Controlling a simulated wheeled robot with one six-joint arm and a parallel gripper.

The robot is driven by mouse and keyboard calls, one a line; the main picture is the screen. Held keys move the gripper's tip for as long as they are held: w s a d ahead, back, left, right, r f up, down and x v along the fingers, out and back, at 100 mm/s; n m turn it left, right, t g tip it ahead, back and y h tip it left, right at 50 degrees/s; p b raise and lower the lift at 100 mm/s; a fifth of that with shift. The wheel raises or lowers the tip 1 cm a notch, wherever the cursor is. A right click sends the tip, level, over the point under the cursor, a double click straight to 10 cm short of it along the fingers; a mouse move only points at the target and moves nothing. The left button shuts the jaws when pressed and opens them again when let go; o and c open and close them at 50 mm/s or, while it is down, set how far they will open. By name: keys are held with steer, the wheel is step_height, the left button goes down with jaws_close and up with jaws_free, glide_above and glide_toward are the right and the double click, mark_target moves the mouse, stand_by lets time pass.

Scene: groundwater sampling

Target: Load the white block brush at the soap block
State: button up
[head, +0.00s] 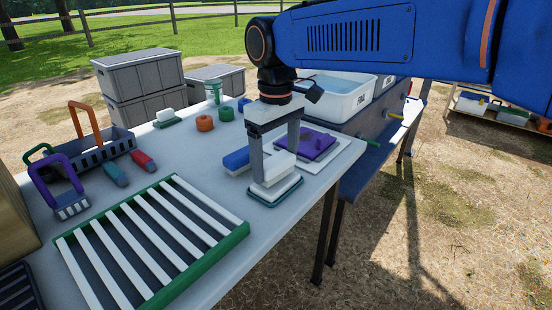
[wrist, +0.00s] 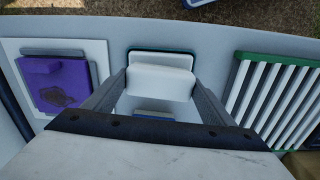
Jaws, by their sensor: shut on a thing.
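My gripper (head: 275,164) points down over the near right part of the table and is shut on the white block brush (head: 281,165). The brush also shows between the fingers in the wrist view (wrist: 160,82). Directly under it is a white soap block (head: 277,188) on a dark teal-edged dish; it shows just past the brush in the wrist view (wrist: 160,59). The brush overlaps the soap in both views. I cannot tell whether its underside touches the soap, as that side is hidden.
A blue block (head: 237,159) lies close to the left finger. A purple block (head: 312,144) rests on a white board (head: 339,154) at the right. A green-framed white rack (head: 150,240) fills the front left. A second white block (head: 166,114) sits farther back.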

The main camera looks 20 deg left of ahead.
mark_target(276, 160)
steer(key=shift+f, duration=0.6)
stand_by(1.9)
steer(key=shift+r, duration=3.55)
